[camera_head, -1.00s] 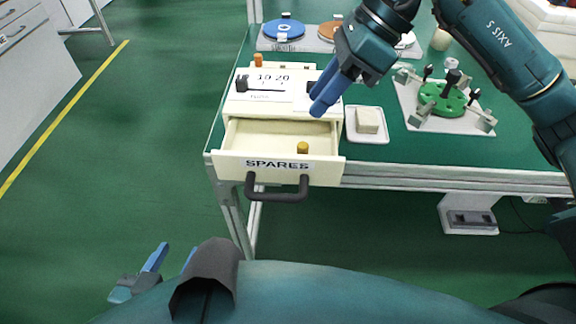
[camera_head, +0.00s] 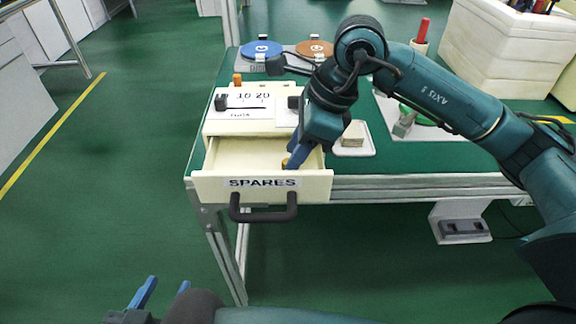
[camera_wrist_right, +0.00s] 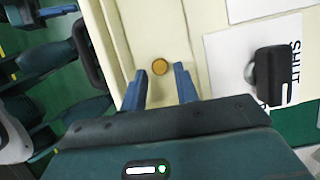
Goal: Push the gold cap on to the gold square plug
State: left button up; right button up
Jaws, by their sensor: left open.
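The gold cap (camera_head: 285,163) is a small round gold piece inside the open drawer, near its right front. It is partly hidden by my right gripper (camera_head: 293,158) in the head view. In the right wrist view the cap (camera_wrist_right: 159,67) shows between the tips of my right gripper (camera_wrist_right: 160,74). Its two blue fingers stand apart, with a gap to the cap on both sides. My left gripper (camera_head: 164,284) is open and empty at the bottom left, far from the table. I cannot pick out the gold square plug.
The cream drawer (camera_head: 210,188) marked SPARES is pulled out past the table edge, with a black handle (camera_head: 262,212). A white dish (camera_head: 366,152) with a pale block is close right. Blue (camera_head: 262,49) and brown discs are behind.

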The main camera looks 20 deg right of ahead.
jog(key=shift+x, duration=1.2)
grip_shut()
